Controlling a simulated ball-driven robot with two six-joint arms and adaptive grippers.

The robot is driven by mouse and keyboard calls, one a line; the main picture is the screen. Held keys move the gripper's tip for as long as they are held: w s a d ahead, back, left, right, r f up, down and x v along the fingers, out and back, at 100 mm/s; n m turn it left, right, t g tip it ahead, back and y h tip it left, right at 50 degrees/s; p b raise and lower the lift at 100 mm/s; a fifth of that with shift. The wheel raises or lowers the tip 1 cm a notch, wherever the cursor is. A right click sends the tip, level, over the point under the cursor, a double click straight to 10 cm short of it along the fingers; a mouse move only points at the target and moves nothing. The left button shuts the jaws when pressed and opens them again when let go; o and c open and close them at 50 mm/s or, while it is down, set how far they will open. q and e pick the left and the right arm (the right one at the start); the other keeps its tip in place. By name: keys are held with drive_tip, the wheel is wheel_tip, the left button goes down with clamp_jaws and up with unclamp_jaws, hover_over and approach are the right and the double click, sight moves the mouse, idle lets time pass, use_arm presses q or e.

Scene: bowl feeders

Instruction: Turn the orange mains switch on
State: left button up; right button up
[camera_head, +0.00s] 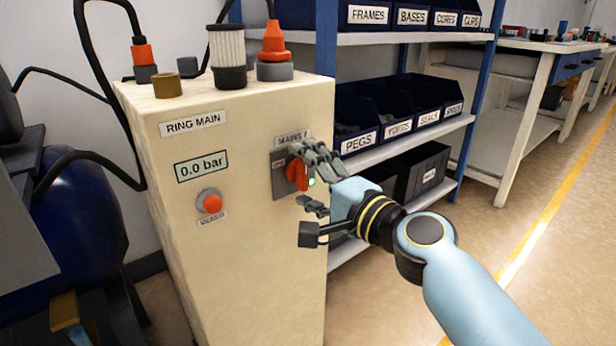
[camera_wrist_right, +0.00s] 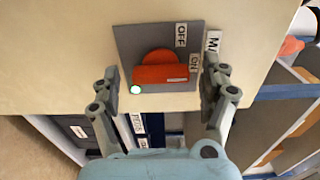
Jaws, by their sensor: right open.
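The orange mains switch (camera_head: 297,173) is on a grey plate on the front of the cream cabinet (camera_head: 240,250). In the right wrist view its handle (camera_wrist_right: 160,76) lies across the plate, its white-marked end towards the ON label (camera_wrist_right: 194,63). The OFF label (camera_wrist_right: 181,36) is clear of the handle. A small green lamp (camera_wrist_right: 135,89) glows at the plate's edge. My right gripper (camera_wrist_right: 160,92) is open, one finger beyond each end of the handle. Contact cannot be told. In the head view its fingers partly cover the plate. My left gripper is out of view.
The cabinet also carries a 0.0 bar display (camera_head: 201,166) and a red push button (camera_head: 212,203). A filter and orange-topped fittings stand on top. Blue shelving (camera_head: 400,38) with labelled bins is close behind my right arm. Open floor (camera_head: 560,260) lies to the right.

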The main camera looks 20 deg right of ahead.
drive_tip(key=shift+s+d, duration=0.1)
drive_tip(key=shift+s, duration=0.2)
drive_tip(key=v, duration=1.1)
drive_tip(key=shift+s, duration=0.2)
